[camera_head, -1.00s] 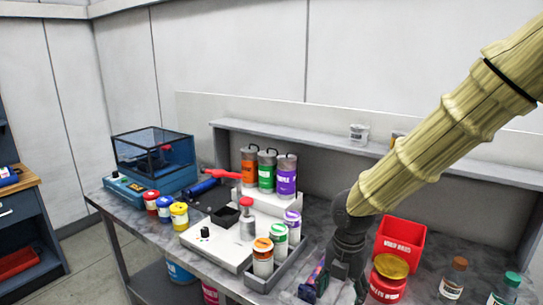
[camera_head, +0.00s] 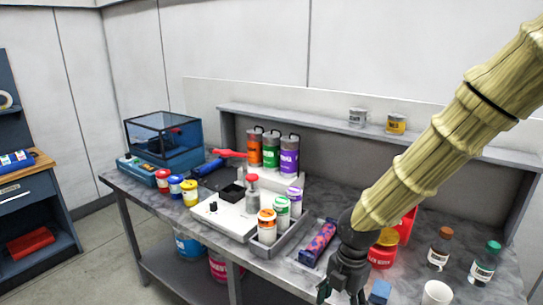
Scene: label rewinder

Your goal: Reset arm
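My arm is wrapped in a pale yellow, ribbed sleeve and comes in from the upper right in the head view. My dark gripper (camera_head: 341,294) points down over the front right part of the bench, close to the bottom edge of the picture. Its fingers look spread apart, with nothing seen between them, though their tips run close to the picture's edge.
A tray of small jars (camera_head: 282,243) stands left. A shelf (camera_head: 300,120) runs behind.

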